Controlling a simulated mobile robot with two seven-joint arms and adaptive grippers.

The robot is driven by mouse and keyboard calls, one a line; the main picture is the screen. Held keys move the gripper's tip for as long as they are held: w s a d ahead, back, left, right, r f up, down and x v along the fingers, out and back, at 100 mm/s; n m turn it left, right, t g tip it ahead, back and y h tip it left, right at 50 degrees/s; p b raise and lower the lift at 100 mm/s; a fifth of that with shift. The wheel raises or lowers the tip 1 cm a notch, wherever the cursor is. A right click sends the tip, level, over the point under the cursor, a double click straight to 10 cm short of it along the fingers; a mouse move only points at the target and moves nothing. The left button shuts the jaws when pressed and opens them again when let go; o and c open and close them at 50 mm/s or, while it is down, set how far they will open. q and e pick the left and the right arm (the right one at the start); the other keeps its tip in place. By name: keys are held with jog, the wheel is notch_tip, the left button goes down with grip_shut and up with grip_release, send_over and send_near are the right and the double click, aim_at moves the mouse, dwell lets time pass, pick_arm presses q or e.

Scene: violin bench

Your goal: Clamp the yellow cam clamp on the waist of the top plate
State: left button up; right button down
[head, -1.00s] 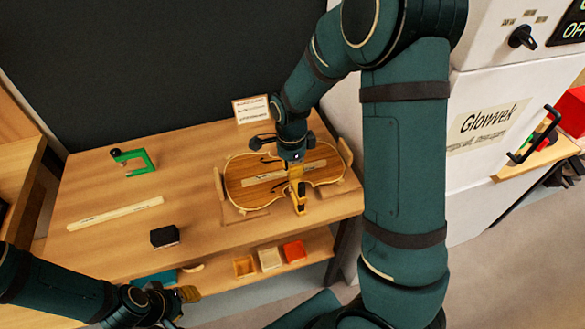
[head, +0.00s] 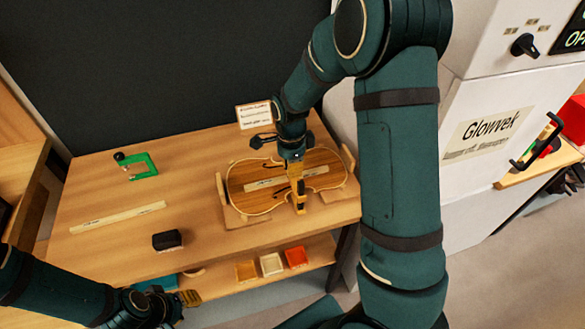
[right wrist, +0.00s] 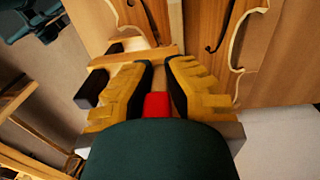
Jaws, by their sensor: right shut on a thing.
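The violin top plate (head: 262,198) lies flat in a wooden cradle on the bench, with its waist near the picture's middle. My right gripper (head: 296,176) is over the waist's front edge and is shut on the yellow cam clamp (head: 300,205), which sits at that edge. Gripper and clamp are close in colour, so their border is hard to see. In the right wrist view, the yellow ribbed fingers (right wrist: 160,75) close around a red piece (right wrist: 157,105). Whether the clamp's jaws grip the plate is hidden. My left gripper (head: 188,298) is low in front of the bench, its opening unclear.
A green clamp (head: 145,170) with a black knob lies at the back left. A pale wooden strip (head: 118,217) and a black block (head: 167,239) lie on the bench. Small bins, including a red one (head: 295,257), stand on the shelf below. A white cabinet (head: 485,140) stands right.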

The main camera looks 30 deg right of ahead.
jog(key=shift+w+d, duration=0.15)
jog(key=shift+w, duration=0.6)
jog(key=c, duration=1.1)
grip_release()
jog(key=shift+o, duration=0.2)
notch_tip(320, 180, up, 12)
jog(key=shift+w, duration=0.25)
jog(key=shift+d, duration=0.1)
jog(key=shift+c, duration=0.4)
